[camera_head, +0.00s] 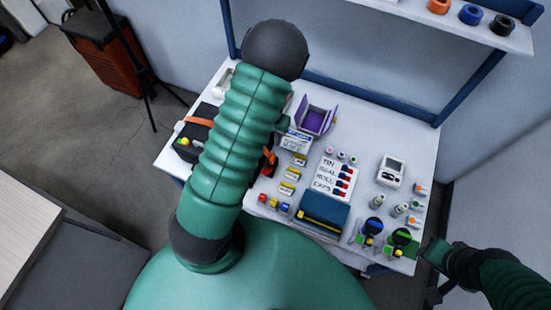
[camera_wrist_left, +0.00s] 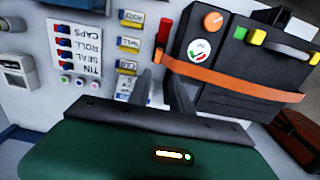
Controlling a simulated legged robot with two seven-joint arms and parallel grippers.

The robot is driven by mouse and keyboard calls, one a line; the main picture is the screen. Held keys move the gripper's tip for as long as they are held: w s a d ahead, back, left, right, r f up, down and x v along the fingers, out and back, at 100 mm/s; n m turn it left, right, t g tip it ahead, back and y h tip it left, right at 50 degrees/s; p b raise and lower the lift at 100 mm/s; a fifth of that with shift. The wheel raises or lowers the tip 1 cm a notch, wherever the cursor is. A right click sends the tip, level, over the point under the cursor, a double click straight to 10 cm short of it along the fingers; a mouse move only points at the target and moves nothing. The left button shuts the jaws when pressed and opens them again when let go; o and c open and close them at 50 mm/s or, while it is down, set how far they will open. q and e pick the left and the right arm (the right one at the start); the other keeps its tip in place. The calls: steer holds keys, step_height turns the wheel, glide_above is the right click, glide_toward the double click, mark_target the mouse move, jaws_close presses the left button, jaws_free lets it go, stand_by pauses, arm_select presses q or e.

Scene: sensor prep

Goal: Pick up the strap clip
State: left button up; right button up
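An orange strap (camera_wrist_left: 230,82) runs across the black case (camera_wrist_left: 225,50) in the left wrist view; it also shows in the head view (camera_head: 199,121), left of my arm. A red-orange strap end (camera_wrist_left: 163,32) stands at the case's near edge; I cannot clearly make out the clip. My left gripper (camera_wrist_left: 160,77) has its two dark fingers apart, with nothing seen between them, just short of that strap end. In the head view my left arm hides most of the case and gripper. My right gripper (camera_head: 437,272) is at the lower right, away from the case; its finger opening is unclear.
A purple open box (camera_head: 315,120), a labelled card (camera_head: 326,176), a teal-blue case (camera_head: 318,212) and a meter (camera_head: 391,170) occupy the white table. A shelf (camera_head: 470,38) hangs at the back right.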

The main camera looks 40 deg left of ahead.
mark_target(273, 157)
arm_select(q)
steer(key=f, duration=0.8)
steer(key=shift+d+f+b, duration=0.1)
steer(key=shift+d+b, duration=0.15)
steer(key=shift+b, duration=0.05)
steer(key=f, duration=0.5)
steer(key=shift+s+f, duration=0.2)
steer(key=shift+f, duration=0.15)
steer(key=shift+d, duration=0.1)
jaws_close()
